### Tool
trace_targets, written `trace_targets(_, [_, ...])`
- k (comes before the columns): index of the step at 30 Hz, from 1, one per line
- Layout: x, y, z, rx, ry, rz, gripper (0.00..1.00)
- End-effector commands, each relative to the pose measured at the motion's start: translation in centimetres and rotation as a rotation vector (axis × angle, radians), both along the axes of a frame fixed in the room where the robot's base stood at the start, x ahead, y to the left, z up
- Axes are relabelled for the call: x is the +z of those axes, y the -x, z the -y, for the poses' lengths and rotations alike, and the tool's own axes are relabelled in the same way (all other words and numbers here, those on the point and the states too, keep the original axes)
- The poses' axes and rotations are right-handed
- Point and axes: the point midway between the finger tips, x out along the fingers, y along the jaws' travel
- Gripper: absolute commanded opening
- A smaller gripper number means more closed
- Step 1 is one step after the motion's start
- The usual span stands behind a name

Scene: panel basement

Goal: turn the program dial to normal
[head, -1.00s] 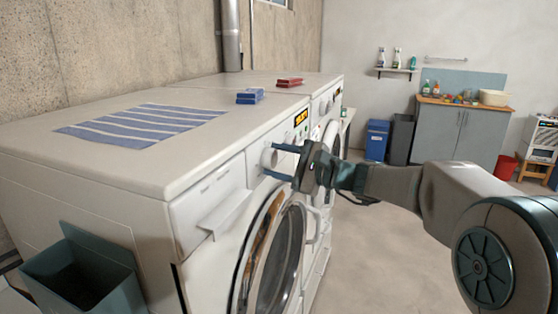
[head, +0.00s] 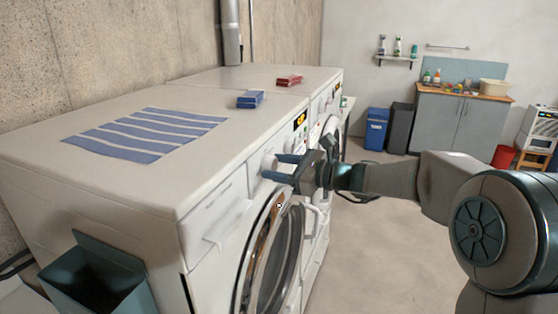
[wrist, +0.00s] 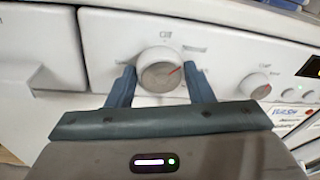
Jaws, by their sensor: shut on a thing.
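The program dial (wrist: 160,66) is a round white knob on the front panel of the near white washing machine (head: 205,230). In the wrist view its red pointer mark points up and to the right. Small labels stand around it, one above and others to the right, too blurred to read. My gripper (wrist: 159,74) is shut on the dial, one blue-grey finger on each side. In the head view my gripper (head: 271,167) reaches the panel from the right, and its fingers partly hide the dial.
A smaller knob (wrist: 254,85) and a lit display (head: 300,120) sit right of the dial. The round glass door (head: 272,262) is below. A striped cloth (head: 150,133) and blue box (head: 250,98) lie on top. The floor to the right is clear.

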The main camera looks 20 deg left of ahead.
Motion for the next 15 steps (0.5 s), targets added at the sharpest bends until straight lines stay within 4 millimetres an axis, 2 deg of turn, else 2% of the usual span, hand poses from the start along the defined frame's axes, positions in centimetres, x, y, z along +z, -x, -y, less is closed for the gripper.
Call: trace_targets(15, [0.03,-0.05,0.04,-0.001,-0.004,-0.056,0.24])
